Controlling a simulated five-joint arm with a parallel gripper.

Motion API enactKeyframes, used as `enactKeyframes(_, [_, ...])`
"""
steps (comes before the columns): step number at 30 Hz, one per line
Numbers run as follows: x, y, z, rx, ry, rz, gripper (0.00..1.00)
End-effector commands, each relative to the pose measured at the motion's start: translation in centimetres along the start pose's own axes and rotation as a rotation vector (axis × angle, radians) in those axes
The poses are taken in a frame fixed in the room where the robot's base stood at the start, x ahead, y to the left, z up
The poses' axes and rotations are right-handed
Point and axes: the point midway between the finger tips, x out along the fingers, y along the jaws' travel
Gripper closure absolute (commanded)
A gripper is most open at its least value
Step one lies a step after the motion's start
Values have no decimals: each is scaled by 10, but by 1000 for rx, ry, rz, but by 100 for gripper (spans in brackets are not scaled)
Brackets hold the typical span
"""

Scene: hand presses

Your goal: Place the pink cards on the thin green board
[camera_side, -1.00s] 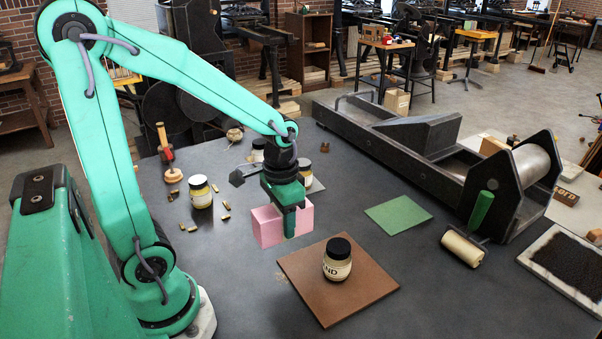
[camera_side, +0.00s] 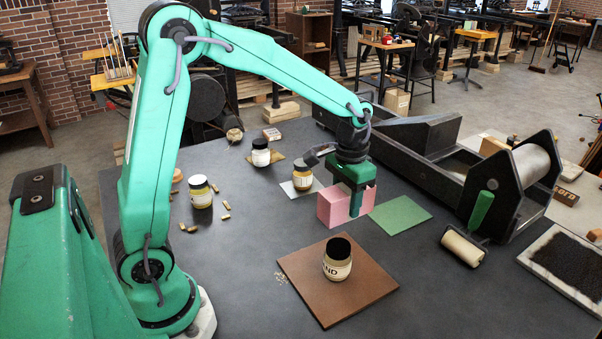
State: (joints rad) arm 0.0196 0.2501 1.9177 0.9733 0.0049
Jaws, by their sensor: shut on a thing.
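The pink cards (camera_side: 333,208) form a block between the jaws of my gripper (camera_side: 356,204). My gripper is shut on them. The block hangs just left of the thin green board (camera_side: 405,213), which lies flat on the dark table. In this view the block's right end overlaps the board's left corner. I cannot tell how high the block is above the table. The far jaw is hidden behind the cards. The visible top of the board is bare.
A brown board (camera_side: 300,272) bearing a black-lidded jar (camera_side: 337,260) lies in front. Other jars (camera_side: 200,192) and small brass pieces stand behind and left. A roller (camera_side: 463,246) and a large press (camera_side: 510,185) are on the right.

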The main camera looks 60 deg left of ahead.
Motion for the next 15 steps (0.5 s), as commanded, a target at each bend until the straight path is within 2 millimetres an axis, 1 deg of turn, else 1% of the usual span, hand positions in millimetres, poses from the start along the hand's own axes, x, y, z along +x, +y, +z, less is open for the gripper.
enactKeyframes(1, [0, 5, -12, 0, 0, 0, 86])
enactKeyframes(6, [1, 21, -46, -7, 0, 0, 86])
enactKeyframes(12, [6, 42, -82, -14, 0, 0, 86])
enactKeyframes(15, [8, 51, -95, -18, -1, 0, 86])
